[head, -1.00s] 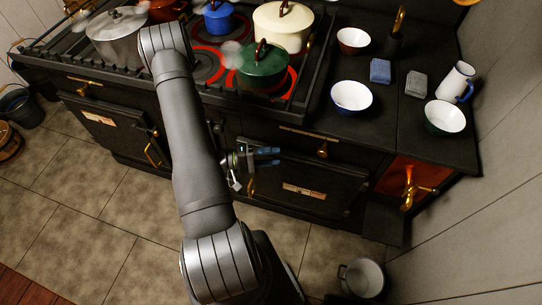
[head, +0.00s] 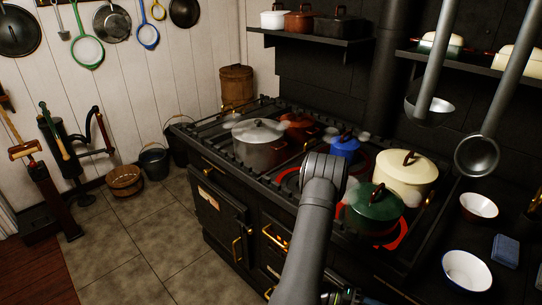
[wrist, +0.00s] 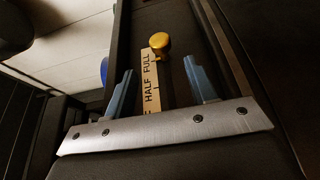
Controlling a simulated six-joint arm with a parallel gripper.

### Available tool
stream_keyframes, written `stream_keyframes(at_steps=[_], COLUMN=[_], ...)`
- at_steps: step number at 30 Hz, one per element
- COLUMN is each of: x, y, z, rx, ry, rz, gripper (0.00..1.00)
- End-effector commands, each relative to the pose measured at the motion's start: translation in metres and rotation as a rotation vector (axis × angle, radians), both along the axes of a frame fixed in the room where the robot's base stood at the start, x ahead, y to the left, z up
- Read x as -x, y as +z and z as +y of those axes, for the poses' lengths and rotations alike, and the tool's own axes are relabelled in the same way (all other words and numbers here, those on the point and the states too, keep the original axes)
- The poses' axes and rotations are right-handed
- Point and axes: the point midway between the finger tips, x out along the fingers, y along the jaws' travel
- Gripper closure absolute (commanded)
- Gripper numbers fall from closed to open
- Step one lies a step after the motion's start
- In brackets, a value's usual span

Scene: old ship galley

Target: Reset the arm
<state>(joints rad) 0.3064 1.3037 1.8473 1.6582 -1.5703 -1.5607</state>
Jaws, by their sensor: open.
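My gripper (wrist: 160,65) shows in the wrist view with its two blue fingers spread apart and nothing between them. Behind the fingers are a pale label (wrist: 150,85) reading "HALF FULL" and a round brass knob (wrist: 160,41). In the head view my grey arm rises from the bottom edge in front of the black stove (head: 222,195). Only a small part of the gripper end shows at that bottom edge, so its fingers cannot be made out there.
A steel pot (head: 259,148), a blue pot (head: 344,145), a green pot (head: 373,211) and a cream pot (head: 407,172) stand on the stove, some steaming. Ladles (head: 478,156) hang at right. A white bowl (head: 467,270) sits on the right counter.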

Motion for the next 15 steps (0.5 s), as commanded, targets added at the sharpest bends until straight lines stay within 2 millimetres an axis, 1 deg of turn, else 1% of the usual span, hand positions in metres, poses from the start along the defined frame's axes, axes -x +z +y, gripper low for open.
stream_keyframes(at_steps=[1, 15], x=[0.004, 0.029], y=[0.0, 0.0], z=[-0.007, -0.068], rx=[0.0, 0.0], ry=[-0.005, -0.004], rz=[0.001, 0.0], gripper=[0.49, 0.49])
